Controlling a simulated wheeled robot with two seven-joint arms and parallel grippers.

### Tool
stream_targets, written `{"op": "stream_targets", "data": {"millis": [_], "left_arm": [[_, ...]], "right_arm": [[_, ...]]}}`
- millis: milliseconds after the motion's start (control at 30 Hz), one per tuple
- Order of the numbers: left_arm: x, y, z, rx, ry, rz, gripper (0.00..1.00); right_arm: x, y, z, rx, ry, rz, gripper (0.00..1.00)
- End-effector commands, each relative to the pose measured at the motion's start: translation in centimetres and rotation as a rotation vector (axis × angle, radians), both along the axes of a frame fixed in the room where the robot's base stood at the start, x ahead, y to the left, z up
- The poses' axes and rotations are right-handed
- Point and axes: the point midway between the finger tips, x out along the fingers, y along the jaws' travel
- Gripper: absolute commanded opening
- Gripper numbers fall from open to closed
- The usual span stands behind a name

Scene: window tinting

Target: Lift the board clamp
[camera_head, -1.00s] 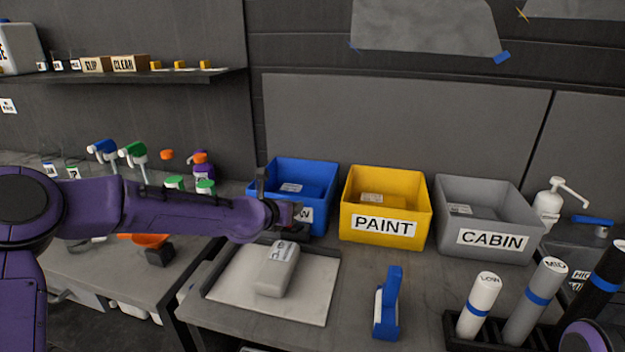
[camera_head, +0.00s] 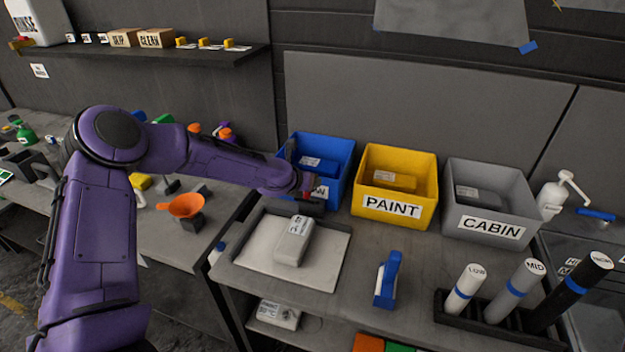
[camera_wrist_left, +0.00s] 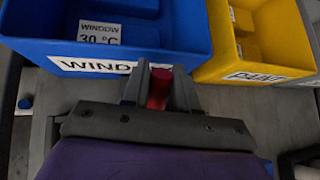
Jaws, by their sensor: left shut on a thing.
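The board clamp's red handle (camera_wrist_left: 159,88) is between the two grey fingers of my left gripper (camera_wrist_left: 160,90) in the left wrist view. In the head view my left gripper (camera_head: 311,186) is at the back edge of the white board (camera_head: 265,262), in front of the blue bin. A small red part and a dark bar (camera_head: 311,206) of the clamp show there. My gripper is shut on the clamp handle. The arm and fingers hide much of the clamp; I cannot tell whether it is clear of the board. My right gripper is out of view.
A labelled grey block (camera_head: 294,241) lies on the board. The blue WINDOW bin (camera_head: 337,158), yellow PAINT bin (camera_head: 394,205) and grey CABIN bin (camera_head: 491,227) stand behind. A blue tool (camera_head: 387,281) and a rack of tubes (camera_head: 512,320) are to the right.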

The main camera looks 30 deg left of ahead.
Motion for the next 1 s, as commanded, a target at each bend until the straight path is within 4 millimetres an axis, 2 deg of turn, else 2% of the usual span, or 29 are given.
{"op": "stream_targets", "data": {"millis": [67,100,133,167,533,900,1000], "left_arm": [[0.0,0.0,0.0,0.001,0.000,0.001,0.00],[0.0,0.0,0.0,0.000,0.000,0.000,0.34],[0.0,0.0,0.0,0.000,0.000,0.000,0.44],[0.1,0.0,0.0,0.000,0.000,0.000,0.47],[-0.5,0.0,0.6,0.000,-0.003,0.000,0.47],[-6.4,0.2,5.0,-0.002,-0.003,-0.001,0.47],[-7.5,0.3,5.8,0.000,-0.003,0.000,0.47]], "right_arm": [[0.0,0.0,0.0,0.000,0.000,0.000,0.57],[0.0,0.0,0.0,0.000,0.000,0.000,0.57],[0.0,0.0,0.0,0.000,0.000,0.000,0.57],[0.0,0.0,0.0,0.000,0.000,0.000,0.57],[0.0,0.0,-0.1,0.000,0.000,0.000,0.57],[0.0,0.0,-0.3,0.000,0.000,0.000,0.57],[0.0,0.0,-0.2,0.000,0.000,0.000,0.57]]}}
